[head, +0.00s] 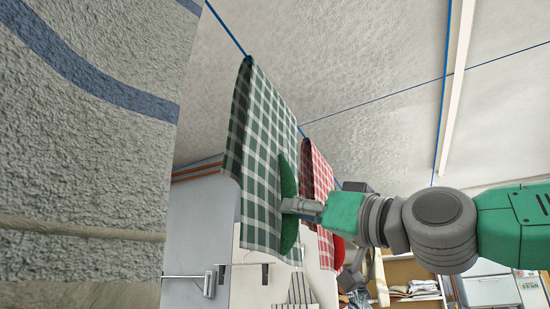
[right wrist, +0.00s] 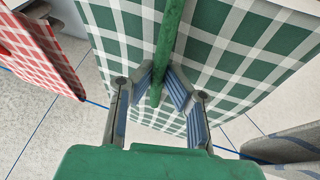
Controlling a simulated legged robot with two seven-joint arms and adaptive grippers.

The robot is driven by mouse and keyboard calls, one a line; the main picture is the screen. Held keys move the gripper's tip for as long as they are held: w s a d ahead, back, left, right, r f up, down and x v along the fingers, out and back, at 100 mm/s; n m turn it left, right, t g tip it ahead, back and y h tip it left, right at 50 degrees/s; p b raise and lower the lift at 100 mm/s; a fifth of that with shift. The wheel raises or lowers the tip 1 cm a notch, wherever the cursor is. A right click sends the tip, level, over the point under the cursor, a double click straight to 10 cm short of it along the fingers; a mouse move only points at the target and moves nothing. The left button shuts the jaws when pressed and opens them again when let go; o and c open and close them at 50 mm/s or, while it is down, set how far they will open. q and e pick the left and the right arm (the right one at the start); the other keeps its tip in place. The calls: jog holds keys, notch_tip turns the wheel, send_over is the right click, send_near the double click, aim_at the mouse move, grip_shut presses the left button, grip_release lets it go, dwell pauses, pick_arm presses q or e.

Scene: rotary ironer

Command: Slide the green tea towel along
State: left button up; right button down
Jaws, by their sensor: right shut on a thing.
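The green tea towel (head: 256,150), green and white checked, hangs over a blue line in the middle of the head view. A plain dark green strip (head: 288,182) stands out from its face. My right gripper (head: 290,206) reaches in from the right and is shut on this strip, below the line. In the right wrist view the strip (right wrist: 168,40) runs between the fingertips (right wrist: 163,88), with the checked cloth (right wrist: 245,40) spread behind. My left gripper is not in view.
A red checked towel (head: 318,172) hangs farther along the blue line (head: 228,30). A large grey cloth with a blue stripe (head: 80,150) hangs close on the left. Another blue line (head: 400,90) crosses at upper right. Shelves (head: 410,285) stand behind, low down.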

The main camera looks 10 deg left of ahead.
aim_at(273, 202)
jog(key=shift+s+a+b, duration=0.25)
jog(key=shift+s, duration=0.5)
jog(key=shift+s+a+b, duration=0.25)
jog(key=shift+s, duration=0.45)
jog(key=c, duration=1.6)
grip_release()
jog(key=shift+o, duration=0.2)
jog(key=shift+s+d+f+b, duration=0.3)
jog(key=shift+d+b, duration=0.25)
jog(key=shift+d, duration=0.05)
jog(key=shift+b+v, duration=1.35)
jog(key=shift+v, duration=1.05)
